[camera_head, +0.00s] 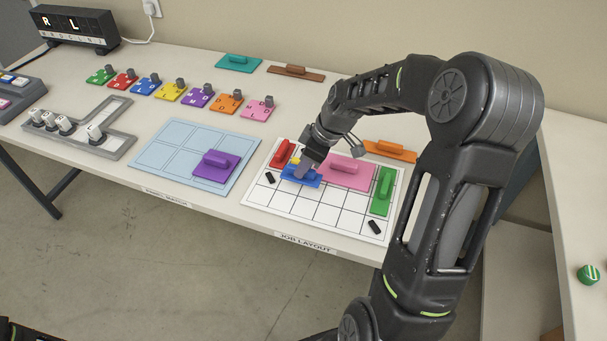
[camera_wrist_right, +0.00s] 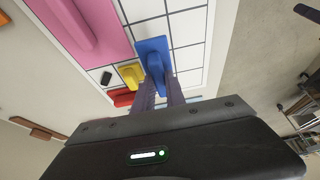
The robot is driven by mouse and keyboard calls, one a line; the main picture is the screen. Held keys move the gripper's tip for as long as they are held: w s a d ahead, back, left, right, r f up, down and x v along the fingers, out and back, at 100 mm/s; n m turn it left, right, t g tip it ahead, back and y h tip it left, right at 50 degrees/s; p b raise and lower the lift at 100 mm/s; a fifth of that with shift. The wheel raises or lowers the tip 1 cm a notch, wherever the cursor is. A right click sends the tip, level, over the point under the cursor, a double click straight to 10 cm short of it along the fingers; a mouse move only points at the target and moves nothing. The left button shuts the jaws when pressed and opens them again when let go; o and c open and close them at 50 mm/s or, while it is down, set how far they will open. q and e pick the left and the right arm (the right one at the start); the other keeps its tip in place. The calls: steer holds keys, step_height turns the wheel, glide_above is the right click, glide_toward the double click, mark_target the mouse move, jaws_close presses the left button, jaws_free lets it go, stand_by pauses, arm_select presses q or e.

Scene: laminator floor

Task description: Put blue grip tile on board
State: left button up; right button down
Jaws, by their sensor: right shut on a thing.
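The blue grip tile (camera_head: 302,178) is at the white gridded job layout board (camera_head: 318,205), in its left part. My right gripper (camera_head: 306,170) is shut on the blue tile's grip; in the right wrist view the blue tile (camera_wrist_right: 153,52) shows at the fingertips (camera_wrist_right: 158,85). I cannot tell whether the tile touches the board. A yellow tile (camera_wrist_right: 131,75) is close beside it, with a red tile (camera_head: 282,153) to the left. A pink tile (camera_head: 345,172) and a green tile (camera_head: 382,192) are on the board to the right. My left gripper is not in view.
A pale blue panel (camera_head: 150,155) with a purple grip tile (camera_head: 214,165) lies left of the board. An orange grip tile (camera_head: 390,151) is behind the board. Teal (camera_head: 238,62) and brown (camera_head: 296,73) grip tiles lie at the back. Small black pieces (camera_head: 375,227) rest on the board.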

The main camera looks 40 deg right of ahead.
mark_target(304, 177)
steer(key=shift+f+p, duration=0.3)
steer(key=shift+f, duration=1.55)
steer(key=shift+f, duration=0.25)
steer(key=c, duration=1.4)
jaws_free()
steer(key=shift+r, duration=0.1)
steer(key=shift+r, duration=0.1)
steer(key=shift+r, duration=0.2)
steer(key=shift+s+d+r, duration=0.1)
steer(key=shift+d+r, duration=0.05)
steer(key=shift+r, duration=0.1)
steer(key=b+v, duration=0.1)
steer(key=v, duration=1)
steer(key=shift+r, duration=0.1)
